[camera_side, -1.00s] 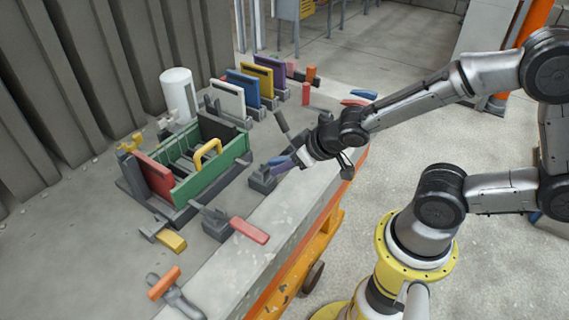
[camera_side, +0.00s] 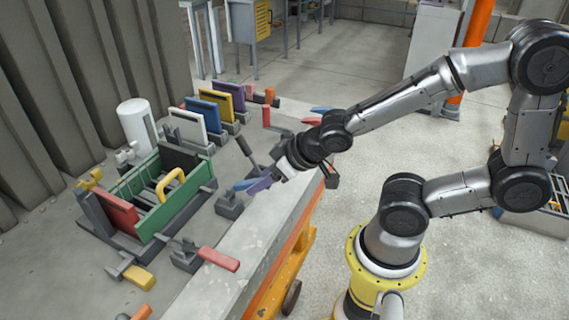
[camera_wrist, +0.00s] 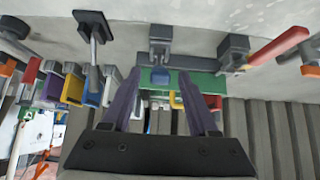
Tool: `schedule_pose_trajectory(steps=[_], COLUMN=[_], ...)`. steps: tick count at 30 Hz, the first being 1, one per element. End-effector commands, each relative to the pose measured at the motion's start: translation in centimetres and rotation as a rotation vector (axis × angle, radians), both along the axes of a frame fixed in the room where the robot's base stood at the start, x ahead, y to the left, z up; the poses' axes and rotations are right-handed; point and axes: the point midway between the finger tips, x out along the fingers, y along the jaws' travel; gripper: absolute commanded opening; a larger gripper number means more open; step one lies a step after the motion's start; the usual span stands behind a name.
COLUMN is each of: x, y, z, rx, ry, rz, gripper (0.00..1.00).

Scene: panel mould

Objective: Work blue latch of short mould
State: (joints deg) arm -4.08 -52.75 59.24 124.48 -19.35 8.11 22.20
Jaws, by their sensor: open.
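The blue latch handle (camera_side: 243,185) stands on a grey base at the mould's near right side. My gripper (camera_side: 258,184) has purple fingers and is right at this handle. In the wrist view the gripper (camera_wrist: 159,78) is open, with the blue latch (camera_wrist: 160,75) showing between its fingertips. I cannot tell whether the fingers touch it. The green wall (camera_wrist: 205,82) shows behind it.
A red-handled latch (camera_side: 218,259) and a yellow-handled one (camera_side: 138,277) sit nearer the front. A dark upright lever (camera_side: 245,147) stands close behind my gripper. A white cylinder (camera_side: 137,125) and a row of panels, one yellow (camera_side: 228,93), stand behind the mould.

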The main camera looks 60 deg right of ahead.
Motion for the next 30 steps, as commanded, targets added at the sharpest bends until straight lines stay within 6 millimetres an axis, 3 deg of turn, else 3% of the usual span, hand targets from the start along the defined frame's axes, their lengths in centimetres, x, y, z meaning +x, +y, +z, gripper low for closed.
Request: schedule_pose_trajectory(steps=[15, 29, 30], x=[-4.4, -5.3, -5.3], y=[0.0, 0.0, 0.0], z=[5.3, 6.1, 6.1], rx=[0.001, 0.0, 0.0], ry=[-0.006, -0.001, -0.001], rz=[0.001, 0.0, 0.0], gripper=[0.6, 0.6, 0.56])
